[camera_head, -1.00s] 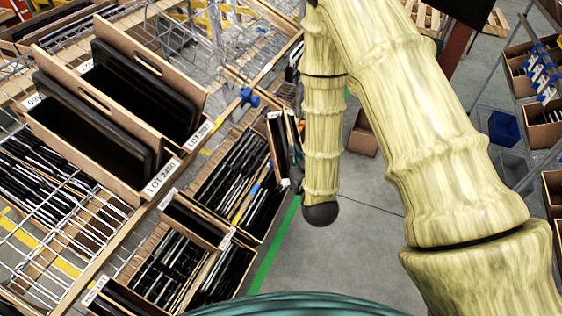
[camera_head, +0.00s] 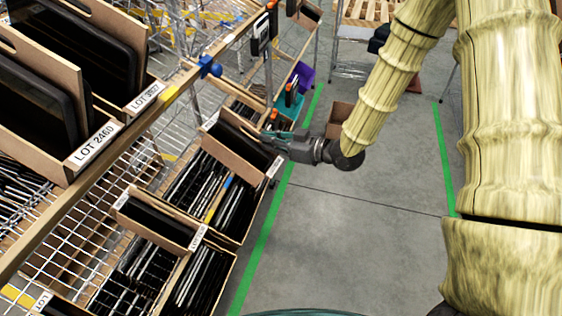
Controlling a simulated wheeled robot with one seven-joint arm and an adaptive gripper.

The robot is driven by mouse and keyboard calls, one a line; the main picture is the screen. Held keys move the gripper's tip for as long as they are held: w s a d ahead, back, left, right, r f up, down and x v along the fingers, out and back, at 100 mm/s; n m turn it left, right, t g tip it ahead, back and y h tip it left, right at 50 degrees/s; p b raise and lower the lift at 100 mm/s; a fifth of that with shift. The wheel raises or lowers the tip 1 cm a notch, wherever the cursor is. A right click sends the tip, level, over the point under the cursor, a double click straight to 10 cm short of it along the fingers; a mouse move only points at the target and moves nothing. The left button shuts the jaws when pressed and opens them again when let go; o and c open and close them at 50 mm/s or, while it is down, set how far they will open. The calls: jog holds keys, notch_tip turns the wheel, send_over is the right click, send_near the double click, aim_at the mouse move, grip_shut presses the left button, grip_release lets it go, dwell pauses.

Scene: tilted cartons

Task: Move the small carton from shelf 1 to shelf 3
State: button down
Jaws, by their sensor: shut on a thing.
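My gripper (camera_head: 282,146) is shut on the right end of a small brown carton (camera_head: 232,160) with dark contents and white labels at its ends. The carton is tilted and appears above the far end of the lower cartons of dark, thin items. I cannot tell whether it touches them. A similar small carton (camera_head: 158,226) sits nearer on the lower level of the rack. Part of another carton shows at the bottom left edge, with a "LOT" label. Shelf numbers are not readable, and the fingertips are small and partly hidden.
Large cartons, one labelled LOT 2460 (camera_head: 50,142), stand tilted on the upper wire shelf at left. The rack's front rail (camera_head: 125,140) runs diagonally past the lower cartons. A brown box (camera_head: 339,117) stands beyond my gripper.

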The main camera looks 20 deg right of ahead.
aim_at(240, 147)
jog(key=shift+s+d+f+n+g+y+b, duration=0.5)
jog(key=shift+s+d+f+g+b, duration=0.1)
jog(key=shift+f+b, duration=0.15)
jog(key=shift+s+d+f+n+g+y+b, duration=0.4)
jog(key=shift+s+d+f+n+g+b, duration=0.15)
jog(key=shift+f+b, duration=0.15)
jog(key=shift+w+a+r+b+x, duration=0.1)
jog(key=shift+r+b+x, duration=1)
jog(key=shift+x, duration=2.55)
jog(key=shift+w+a+r+b+x, duration=0.1)
jog(key=shift+r+b+x, duration=0.25)
jog(key=shift+b+x, duration=2.45)
jog(key=shift+w+a+r+b+x, duration=0.1)
jog(key=shift+r+b+x, duration=0.6)
jog(key=shift+x, duration=3.75)
jog(key=shift+w+a+f+b, duration=0.15)
jog(key=shift+a+f+b, duration=0.1)
jog(key=shift+f, duration=0.3)
jog(key=shift+w+a+f+b, duration=0.1)
jog(key=shift+w+a+f, duration=0.1)
jog(key=shift+f, duration=0.35)
jog(key=shift+w+a+f+b, duration=0.15)
jog(key=shift+a+f+b, duration=0.1)
jog(key=shift+f, duration=0.45)
jog(key=c, duration=1.6)
grip_release()
jog(key=shift+o, duration=0.2)
jog(key=shift+f, duration=0.1)
jog(key=v, duration=1.2)
jog(key=shift+s, duration=0.15)
